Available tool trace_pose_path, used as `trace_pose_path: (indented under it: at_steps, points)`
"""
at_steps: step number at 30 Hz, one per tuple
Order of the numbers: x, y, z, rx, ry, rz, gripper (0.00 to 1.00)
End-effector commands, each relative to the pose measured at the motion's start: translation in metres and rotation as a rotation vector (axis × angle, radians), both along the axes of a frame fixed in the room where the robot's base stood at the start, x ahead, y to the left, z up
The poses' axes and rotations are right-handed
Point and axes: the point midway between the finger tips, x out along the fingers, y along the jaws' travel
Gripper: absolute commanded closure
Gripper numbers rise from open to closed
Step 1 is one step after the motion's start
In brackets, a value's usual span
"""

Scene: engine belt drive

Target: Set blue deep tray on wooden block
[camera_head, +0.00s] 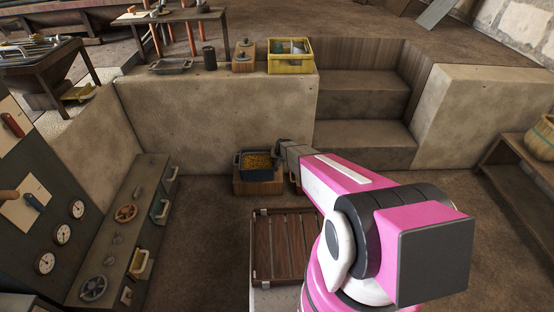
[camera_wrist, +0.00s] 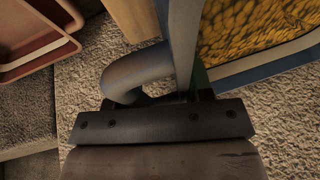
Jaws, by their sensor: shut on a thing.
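The blue deep tray (camera_head: 239,165) holds yellow grain-like pieces. In the head view it appears on or just above the wooden block (camera_head: 258,187); whether they touch cannot be told. My gripper (camera_head: 275,157) is at the tray's right side, its fingers mostly hidden by my arm. In the wrist view my gripper (camera_wrist: 188,97) is shut on the tray's grey side handle, close against the wall of the blue tray (camera_wrist: 262,66). A strip of the wooden block (camera_wrist: 136,16) shows at the top of that view.
A slatted wooden crate (camera_head: 284,246) stands in front, below my arm. A stone wall (camera_head: 210,115) and steps (camera_head: 363,90) rise behind. A panel with dials and wheels (camera_head: 118,235) stands left. A reddish tray edge (camera_wrist: 40,62) shows in the wrist view.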

Motion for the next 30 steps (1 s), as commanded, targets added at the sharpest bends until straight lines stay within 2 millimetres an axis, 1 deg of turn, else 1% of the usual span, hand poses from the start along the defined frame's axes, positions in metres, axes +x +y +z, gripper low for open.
trace_pose_path:
  at_steps: [7, 21, 22, 23, 24, 30]
  points:
    - [0.0002, 0.0002, 0.0009, 0.002, -0.001, -0.003, 1.00]
    - [0.0004, 0.0002, -0.0057, 0.002, -0.001, -0.003, 1.00]
    - [0.0002, 0.0002, -0.0055, 0.002, -0.001, -0.003, 0.47]
    - [0.0003, 0.0002, -0.0054, 0.002, -0.001, -0.003, 0.37]
    - [0.0002, 0.0002, -0.0054, 0.002, -0.001, -0.002, 0.24]
    - [0.0000, 0.0001, -0.0058, 0.001, 0.000, -0.001, 0.23]
